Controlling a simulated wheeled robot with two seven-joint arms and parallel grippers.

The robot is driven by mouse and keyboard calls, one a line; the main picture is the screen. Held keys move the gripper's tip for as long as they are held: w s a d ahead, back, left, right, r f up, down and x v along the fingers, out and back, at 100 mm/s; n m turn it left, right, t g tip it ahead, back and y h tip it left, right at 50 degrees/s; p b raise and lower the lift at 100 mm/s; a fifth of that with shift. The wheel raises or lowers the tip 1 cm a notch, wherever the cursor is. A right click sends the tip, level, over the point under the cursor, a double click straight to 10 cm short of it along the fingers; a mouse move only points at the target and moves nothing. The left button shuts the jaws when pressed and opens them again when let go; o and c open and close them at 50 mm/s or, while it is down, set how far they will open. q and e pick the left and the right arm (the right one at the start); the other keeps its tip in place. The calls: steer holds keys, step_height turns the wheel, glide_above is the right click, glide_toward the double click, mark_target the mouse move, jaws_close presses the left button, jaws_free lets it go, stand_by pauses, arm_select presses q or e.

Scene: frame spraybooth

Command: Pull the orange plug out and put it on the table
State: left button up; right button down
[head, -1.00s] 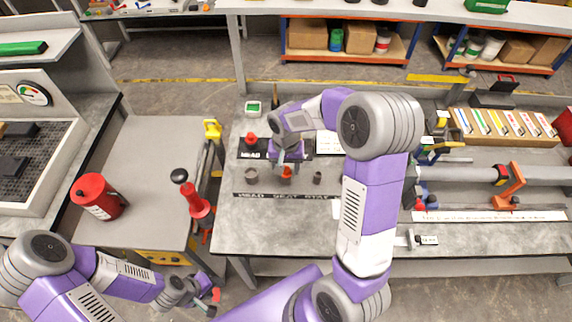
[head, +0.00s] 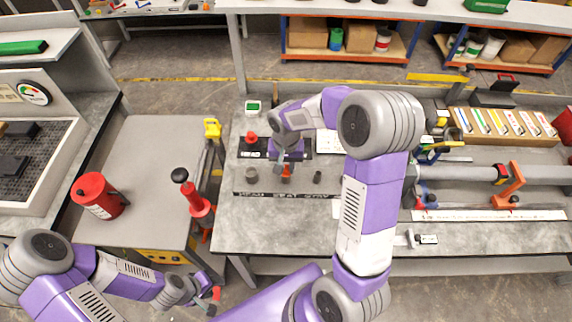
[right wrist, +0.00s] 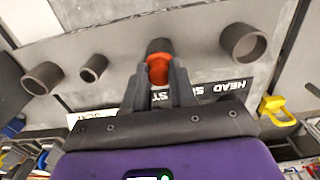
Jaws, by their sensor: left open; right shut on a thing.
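The orange plug (head: 286,171) is at the middle short grey tube on the workbench. In the right wrist view the orange plug (right wrist: 158,68) sits between my right fingertips, at the mouth of the dark tube (right wrist: 158,45). My right gripper (head: 286,165) is shut on the plug from above; it also shows in the right wrist view (right wrist: 160,78). I cannot tell how far the plug sits inside the tube. The bench table (head: 265,225) has bare grey space in front.
Empty tubes stand on either side of the plug, a wider one (head: 251,174) and a narrow one (head: 318,177). A red knob (head: 251,138) is behind. A red canister (head: 98,195) and a red-handled tool (head: 195,195) are left. A long grey tube (head: 460,174) lies right.

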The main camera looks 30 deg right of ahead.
mark_target(286, 167)
steer(key=shift+r+p, duration=0.3)
steer(key=shift+r, duration=0.2)
steer(key=shift+r+p, duration=1.6)
steer(key=shift+r, duration=0.55)
